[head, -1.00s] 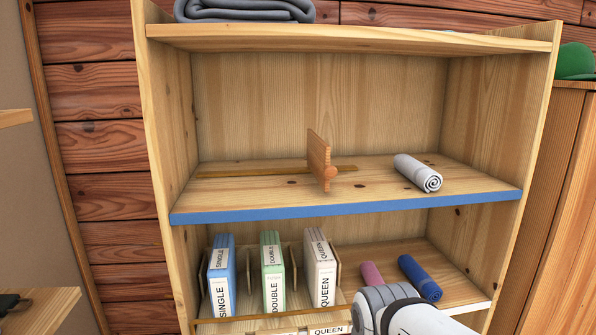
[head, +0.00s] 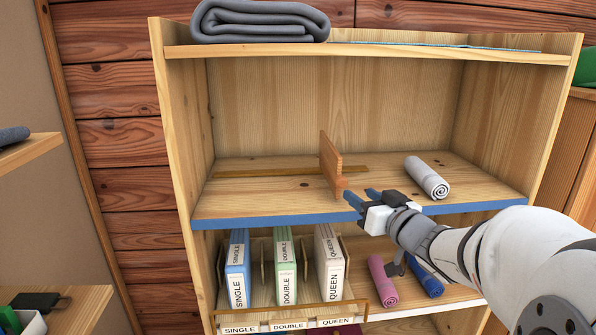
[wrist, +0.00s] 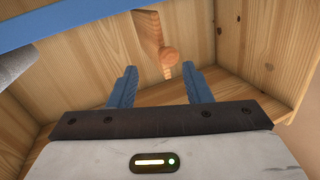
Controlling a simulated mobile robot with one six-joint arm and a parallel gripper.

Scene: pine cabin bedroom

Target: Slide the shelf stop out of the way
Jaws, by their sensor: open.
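The shelf stop (head: 330,163) is an upright wooden plate on the middle shelf (head: 265,187), which has a blue front edge. It stands near the middle of a darker wooden rail (head: 250,172) running across the shelf. Its round wooden knob (wrist: 170,57) shows in the wrist view, just beyond the fingertips and roughly between them. Whether a finger touches the knob I cannot tell.
A rolled grey towel (head: 427,177) lies on the shelf right of the stop. The shelf left of the stop is clear. Below are labelled sheet packs (head: 284,268) and pink (head: 382,281) and blue rolls (head: 423,276). A folded grey blanket (head: 258,22) lies on top.

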